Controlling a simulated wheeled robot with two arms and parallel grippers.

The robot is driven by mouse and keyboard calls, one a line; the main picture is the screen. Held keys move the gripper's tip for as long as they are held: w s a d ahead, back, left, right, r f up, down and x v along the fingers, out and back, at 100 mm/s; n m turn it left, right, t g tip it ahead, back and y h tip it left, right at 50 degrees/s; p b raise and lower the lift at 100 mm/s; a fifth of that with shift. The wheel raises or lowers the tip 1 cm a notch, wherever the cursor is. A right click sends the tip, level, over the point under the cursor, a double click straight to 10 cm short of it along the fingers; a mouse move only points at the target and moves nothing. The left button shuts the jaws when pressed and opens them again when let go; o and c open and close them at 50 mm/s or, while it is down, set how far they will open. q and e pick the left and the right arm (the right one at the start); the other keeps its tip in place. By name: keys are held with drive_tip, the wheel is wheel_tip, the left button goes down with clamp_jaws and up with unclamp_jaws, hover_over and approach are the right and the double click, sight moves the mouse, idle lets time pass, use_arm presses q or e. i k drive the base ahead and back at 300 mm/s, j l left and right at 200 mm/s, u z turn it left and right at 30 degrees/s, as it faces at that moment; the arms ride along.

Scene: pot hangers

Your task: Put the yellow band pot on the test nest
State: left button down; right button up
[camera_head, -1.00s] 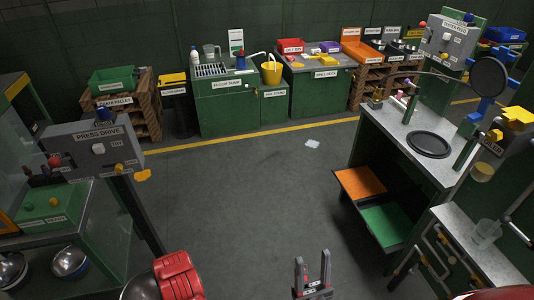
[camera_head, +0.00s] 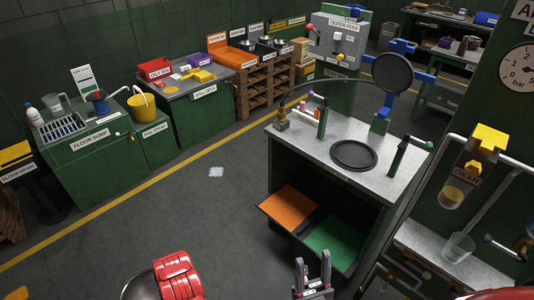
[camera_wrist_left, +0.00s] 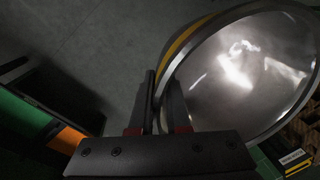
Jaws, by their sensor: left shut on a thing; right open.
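The yellow band pot (camera_wrist_left: 245,65) shows in the left wrist view as a shiny metal bowl with a yellow stripe outside. My left gripper (camera_wrist_left: 160,88) is shut on its rim. A round black ring, which looks like the test nest (camera_head: 354,155), lies flat and empty on the grey-topped bench. My right gripper (camera_head: 313,268) is open and empty at the bottom of the head view, in front of the bench.
The bench top (camera_head: 305,143) carries a green-handled lever (camera_head: 402,156) and small pegs. A black disc (camera_head: 392,73) on a blue arm stands behind the ring. Orange (camera_head: 290,208) and green (camera_head: 332,240) trays sit below.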

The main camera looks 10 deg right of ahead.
sight(352, 158)
drive_tip(key=i+j+z, duration=0.2)
drive_tip(key=z, duration=0.2)
drive_tip(key=i+j+z, duration=0.2)
drive_tip(key=z, duration=0.25)
drive_tip(key=i+j+z, duration=0.1)
drive_tip(key=j+z, duration=0.3)
drive_tip(key=i+j+z, duration=0.1)
drive_tip(key=j+z, duration=0.2)
drive_tip(key=z, duration=0.15)
drive_tip(key=j+z, duration=0.4)
